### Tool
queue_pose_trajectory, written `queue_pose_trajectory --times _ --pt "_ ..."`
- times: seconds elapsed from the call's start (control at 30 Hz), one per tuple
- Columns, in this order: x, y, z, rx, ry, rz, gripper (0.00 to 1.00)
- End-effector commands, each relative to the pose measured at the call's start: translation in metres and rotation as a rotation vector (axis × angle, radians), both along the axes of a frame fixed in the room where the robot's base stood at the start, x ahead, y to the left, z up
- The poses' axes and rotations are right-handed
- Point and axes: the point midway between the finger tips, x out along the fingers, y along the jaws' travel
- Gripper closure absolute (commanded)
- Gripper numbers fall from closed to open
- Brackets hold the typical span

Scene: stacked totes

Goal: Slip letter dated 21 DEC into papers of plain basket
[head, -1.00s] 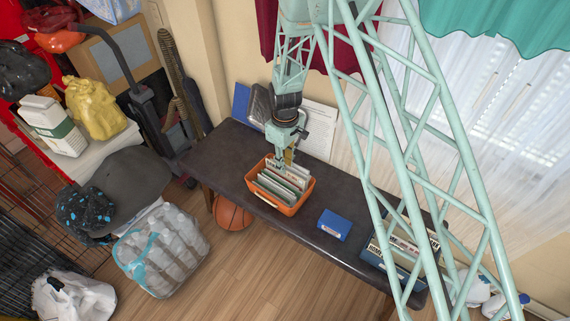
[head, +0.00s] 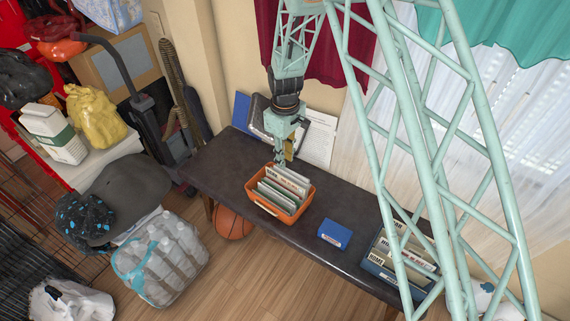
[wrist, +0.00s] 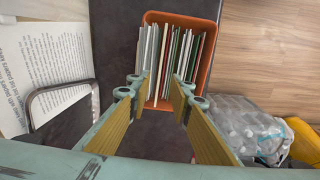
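An orange basket (head: 253,196) stands on the dark table, packed with upright papers (head: 284,186). In the wrist view the basket (wrist: 206,72) lies ahead of my gripper, with its papers (wrist: 172,55) in a row. A blue basket (head: 378,271) with papers (head: 412,254), some bearing large dark lettering, stands at the table's right end, partly behind my arm. My gripper (wrist: 160,92) is open, with nothing visible between its yellow pads. In the head view my gripper (head: 284,158) is above the back edge of the orange basket. I cannot read any date, so the 21 DEC letter is not identifiable.
A small blue box (head: 334,234) sits on the table (head: 222,165) between the baskets. A printed sheet (head: 319,138) and a dark-framed item lean at the back. A basketball (head: 232,223) is under the table. Bare tabletop lies left of the orange basket.

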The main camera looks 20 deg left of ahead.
Motion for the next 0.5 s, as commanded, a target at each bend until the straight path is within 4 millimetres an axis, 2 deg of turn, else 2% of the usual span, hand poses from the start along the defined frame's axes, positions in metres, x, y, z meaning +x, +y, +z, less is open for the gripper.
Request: queue_pose_trajectory --times 0.2,0.5 --pt "0.000 0.000 0.022 0.001 0.000 0.000 0.81" --pt "0.000 0.000 0.035 -0.001 0.000 0.000 0.81"
